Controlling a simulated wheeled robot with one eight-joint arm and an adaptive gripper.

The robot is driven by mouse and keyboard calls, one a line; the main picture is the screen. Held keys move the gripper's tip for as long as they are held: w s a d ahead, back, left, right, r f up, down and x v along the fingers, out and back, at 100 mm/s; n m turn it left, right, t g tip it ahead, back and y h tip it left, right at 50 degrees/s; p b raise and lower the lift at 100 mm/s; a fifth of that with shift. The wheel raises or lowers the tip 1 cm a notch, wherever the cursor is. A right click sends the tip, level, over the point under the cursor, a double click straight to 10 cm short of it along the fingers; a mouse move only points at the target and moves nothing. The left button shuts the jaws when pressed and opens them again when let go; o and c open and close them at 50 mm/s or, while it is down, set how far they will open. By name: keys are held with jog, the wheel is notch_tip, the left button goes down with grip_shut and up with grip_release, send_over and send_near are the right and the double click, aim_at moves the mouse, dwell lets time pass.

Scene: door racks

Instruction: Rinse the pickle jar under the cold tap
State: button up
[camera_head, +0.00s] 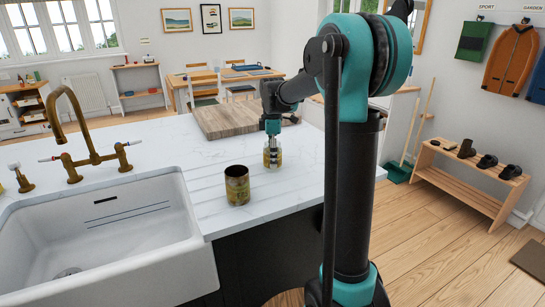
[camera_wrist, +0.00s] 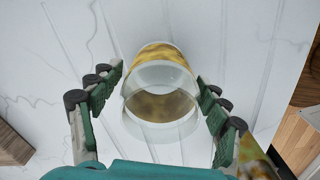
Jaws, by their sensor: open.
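The pickle jar (camera_head: 272,158), clear glass with a yellowish band, stands on the white worktop behind the tin. In the wrist view the jar (camera_wrist: 160,95) lies between the spread fingers, with a visible gap on each side. My gripper (camera_head: 272,140) is open and comes down over the jar from above; it also shows in the wrist view (camera_wrist: 161,88). The brass tap (camera_head: 75,115) arches over the white sink (camera_head: 110,240) at the left. Its left lever (camera_head: 48,159) has a reddish tip and its right lever (camera_head: 132,143) a bluish one.
A brownish-gold tin (camera_head: 237,187) stands open-topped on the worktop, between the jar and the sink side. A wooden board (camera_head: 230,119) lies behind the jar. The worktop (camera_head: 215,225) around the tin is clear.

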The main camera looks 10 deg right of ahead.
jog(key=shift+r, duration=0.15)
notch_tip(320, 180, up, 12)
dwell(0.5)
jog(key=c, duration=0.7)
jog(key=shift+w+a, duration=0.1)
jog(key=shift+a, duration=0.1)
jog(key=shift+c, duration=1)
jog(key=n+g+y, duration=0.2)
jog(key=g+y, duration=0.3)
jog(key=y, duration=1.2)
send_near(122, 144)
jog(key=x, duration=0.8)
jog(key=shift+w+a, duration=0.25)
jog(key=shift+a, duration=0.15)
